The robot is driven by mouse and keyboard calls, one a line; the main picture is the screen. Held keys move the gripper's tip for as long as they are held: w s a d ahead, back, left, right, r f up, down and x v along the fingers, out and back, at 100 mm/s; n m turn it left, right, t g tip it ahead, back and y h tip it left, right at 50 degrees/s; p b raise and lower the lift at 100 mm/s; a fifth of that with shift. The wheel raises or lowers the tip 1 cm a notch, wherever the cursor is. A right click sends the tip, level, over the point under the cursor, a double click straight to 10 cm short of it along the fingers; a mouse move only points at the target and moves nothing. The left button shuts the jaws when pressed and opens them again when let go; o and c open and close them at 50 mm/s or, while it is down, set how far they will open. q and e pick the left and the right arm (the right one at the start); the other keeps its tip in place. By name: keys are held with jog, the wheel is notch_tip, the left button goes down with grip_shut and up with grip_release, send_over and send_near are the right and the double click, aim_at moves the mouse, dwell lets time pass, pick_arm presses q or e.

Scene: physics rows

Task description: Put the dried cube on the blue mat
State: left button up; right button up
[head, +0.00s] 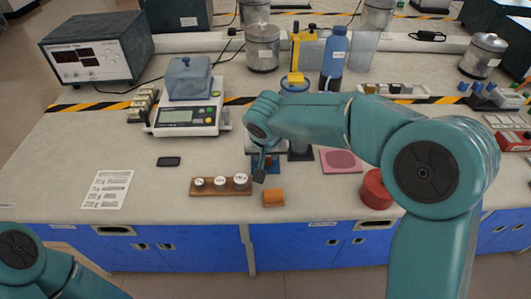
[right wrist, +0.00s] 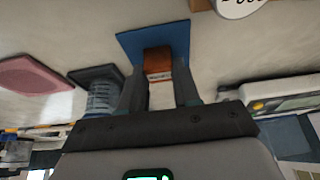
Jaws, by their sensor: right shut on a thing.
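The blue mat (right wrist: 178,32) lies flat on the bench. In the head view the mat (head: 276,161) is mostly hidden behind my right wrist. My right gripper (right wrist: 160,88) is shut on the cube (right wrist: 158,60), which is orange-brown on one face with a pale lower part. The cube is at the mat in the wrist view; I cannot tell whether it touches it. In the head view my right gripper (head: 260,172) points down at the mat, and the cube is hidden. My left gripper is out of view; only part of my left arm shows at the lower left.
An orange block (head: 273,197) lies in front of the mat. A wooden rack of weights (head: 221,186) stands to its left. A pink mat (head: 341,161) and a red round container (head: 376,190) are to the right. A balance (head: 188,117) stands behind left.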

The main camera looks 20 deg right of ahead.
jog(key=shift+s+r, duration=0.1)
jog(key=shift+f+b, duration=0.2)
jog(key=shift+b, duration=0.1)
jog(key=o, duration=1)
jog(key=shift+r, duration=0.1)
jog(key=shift+r+p, duration=0.35)
jog(key=shift+p, duration=0.05)
jog(key=p+v, duration=0.1)
jog(key=v, duration=1)
jog(key=shift+s+r, duration=0.2)
jog(key=shift+r, duration=0.05)
